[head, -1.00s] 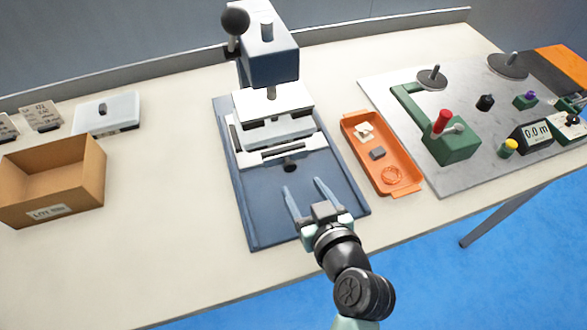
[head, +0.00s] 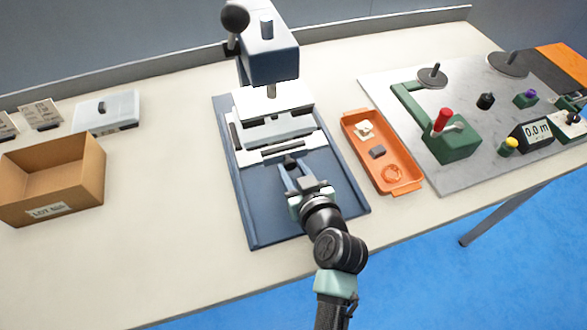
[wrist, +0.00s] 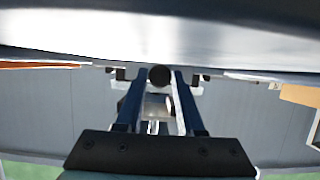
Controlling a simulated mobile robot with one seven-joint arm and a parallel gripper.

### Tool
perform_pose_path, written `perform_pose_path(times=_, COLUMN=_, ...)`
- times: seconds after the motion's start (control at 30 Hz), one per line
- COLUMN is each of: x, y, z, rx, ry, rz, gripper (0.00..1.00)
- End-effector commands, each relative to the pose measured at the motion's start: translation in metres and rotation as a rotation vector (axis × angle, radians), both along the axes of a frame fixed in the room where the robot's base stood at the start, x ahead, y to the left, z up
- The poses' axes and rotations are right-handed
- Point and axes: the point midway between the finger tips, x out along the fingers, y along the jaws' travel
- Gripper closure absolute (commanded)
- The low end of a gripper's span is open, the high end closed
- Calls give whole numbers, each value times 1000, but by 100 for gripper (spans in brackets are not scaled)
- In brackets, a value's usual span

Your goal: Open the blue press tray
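The blue press (head: 268,58) stands on a blue base plate (head: 268,210) in the middle of the bench. Its light grey tray (head: 275,131) sits under the press head, with a pale front bar (head: 283,150). A small dark round knob (head: 290,161) sticks out at the front of the tray. The tray looks pushed in under the press. My gripper (head: 291,168) is at the knob, one finger on each side. In the wrist view the knob (wrist: 160,76) lies between the blue fingertips, which look closed against it. Any thin gap there is hard to see.
An orange parts tray (head: 412,187) lies close to the right of the base plate. A cardboard box (head: 55,185) and a grey lidded box (head: 106,112) stand left. The winder board (head: 450,178) is at right. The front of the base plate is clear apart from my arm.

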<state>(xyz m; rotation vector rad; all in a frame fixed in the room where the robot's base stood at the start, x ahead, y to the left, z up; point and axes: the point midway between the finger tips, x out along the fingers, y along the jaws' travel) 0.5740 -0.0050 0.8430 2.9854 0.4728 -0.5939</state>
Motion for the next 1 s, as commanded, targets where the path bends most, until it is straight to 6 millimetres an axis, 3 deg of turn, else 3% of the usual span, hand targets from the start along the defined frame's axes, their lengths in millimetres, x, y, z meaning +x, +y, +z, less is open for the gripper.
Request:
perform_pose_path(times=0.03, x=0, y=0, z=0, rx=0, ry=0, rz=0, gripper=76)
perform_pose_path(times=0.17, x=0, y=0, z=0, rx=0, ry=0, rz=0, gripper=99)
perform_pose_path(times=0.2, x=0, y=0, z=0, rx=0, ry=0, rz=0, gripper=100)
perform_pose_path(times=1.0, x=0, y=0, z=0, rx=0, ry=0, rz=0, gripper=100)
